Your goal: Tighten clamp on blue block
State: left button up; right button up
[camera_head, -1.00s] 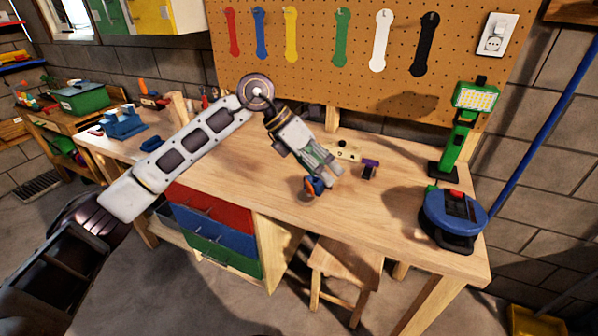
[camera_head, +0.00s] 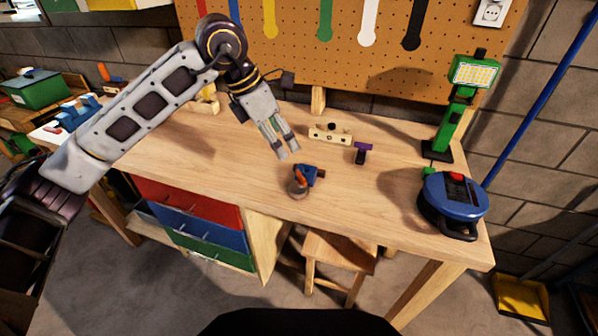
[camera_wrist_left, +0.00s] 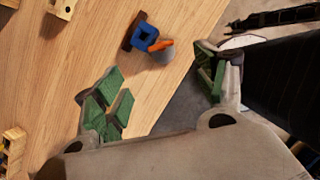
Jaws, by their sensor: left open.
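A small blue block (camera_head: 309,172) sits on the workbench near its front edge. An orange piece (camera_head: 300,178) and a grey round part (camera_head: 297,188) are against it, apparently the clamp; I cannot tell how tight it is. In the left wrist view the blue block (camera_wrist_left: 144,34), orange piece (camera_wrist_left: 160,45) and grey part (camera_wrist_left: 163,56) show beyond the fingertips. My left gripper (camera_head: 288,149) points down over the bench, just behind and left of the block. Its green-padded fingers (camera_wrist_left: 160,88) are spread and empty, apart from the block. My right gripper is out of view.
A wooden piece with holes (camera_head: 330,134) and a small purple-topped tool (camera_head: 362,151) lie behind and right of the block. A green work light (camera_head: 463,115) and a blue round device (camera_head: 453,200) stand at the right end. The bench (camera_head: 230,175) is clear left of the block.

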aim_at(301, 175)
pick_arm(q)
jog(key=x, duration=1.3)
jog(key=shift+d+f, duration=0.15)
jog(key=shift+f, duration=0.15)
jog(key=shift+c, duration=0.3)
jog(key=c, duration=1)
